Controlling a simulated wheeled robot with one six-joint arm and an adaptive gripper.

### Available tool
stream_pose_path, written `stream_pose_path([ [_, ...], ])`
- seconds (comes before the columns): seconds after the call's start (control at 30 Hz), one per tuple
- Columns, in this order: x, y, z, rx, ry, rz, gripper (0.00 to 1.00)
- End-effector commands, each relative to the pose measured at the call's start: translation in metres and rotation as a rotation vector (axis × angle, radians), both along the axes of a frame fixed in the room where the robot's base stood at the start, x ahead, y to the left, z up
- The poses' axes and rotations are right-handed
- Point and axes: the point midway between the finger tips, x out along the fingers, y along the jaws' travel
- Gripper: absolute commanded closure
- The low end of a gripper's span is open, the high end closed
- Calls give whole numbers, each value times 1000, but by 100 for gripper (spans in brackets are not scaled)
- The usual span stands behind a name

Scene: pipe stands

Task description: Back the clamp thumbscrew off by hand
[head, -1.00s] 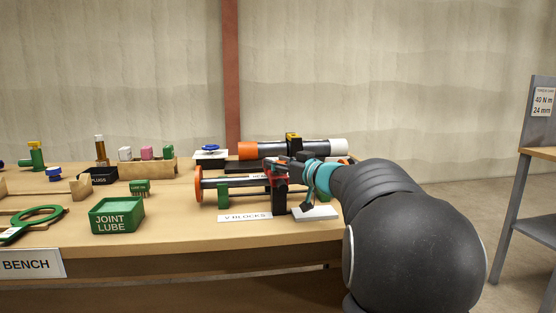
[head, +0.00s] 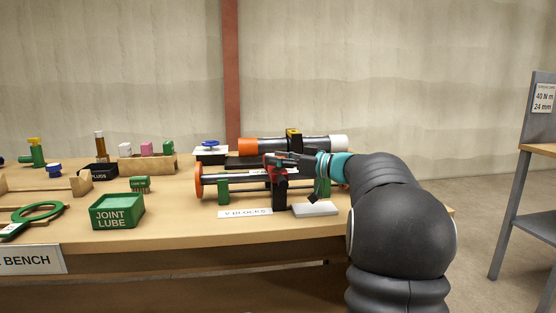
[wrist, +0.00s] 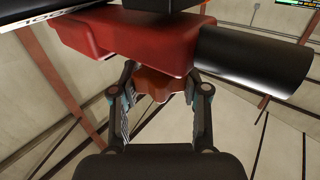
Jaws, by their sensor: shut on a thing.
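The red clamp (head: 277,173) sits around a dark pipe with an orange end (head: 198,182), held in V-blocks on the bench. In the wrist view, the clamp's red body (wrist: 140,42) fills the top, with the dark pipe (wrist: 255,60) running out to the right. The red-orange thumbscrew (wrist: 160,84) stands out from the clamp toward the wrist camera. My gripper (wrist: 163,90) has one finger on each side of the thumbscrew and is shut on it. In the head view my gripper (head: 297,160) is at the clamp, and the thumbscrew cannot be made out there.
A second dark pipe (head: 270,146) with orange and white ends lies behind. A white block (head: 315,209) lies in front of the clamp, right of the V-blocks sign (head: 245,213). The green joint lube box (head: 117,211) stands to the left. A grey stand (head: 510,180) is far right.

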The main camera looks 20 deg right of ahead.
Motion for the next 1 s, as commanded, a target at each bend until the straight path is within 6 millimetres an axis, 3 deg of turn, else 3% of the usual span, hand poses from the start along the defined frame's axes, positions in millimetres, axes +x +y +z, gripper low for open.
stream_pose_path([
  [0.1,0,0,-1,0,1,0,89],
  [0.13,0,0,-1,0,1,0,50],
  [0.2,0,0,-1,0,1,0,32],
  [0.23,0,0,-1,0,1,0,29],
  [0.67,-7,-6,0,-1,1,-2,29],
  [1.0,-57,-43,0,1,1,-6,29],
])
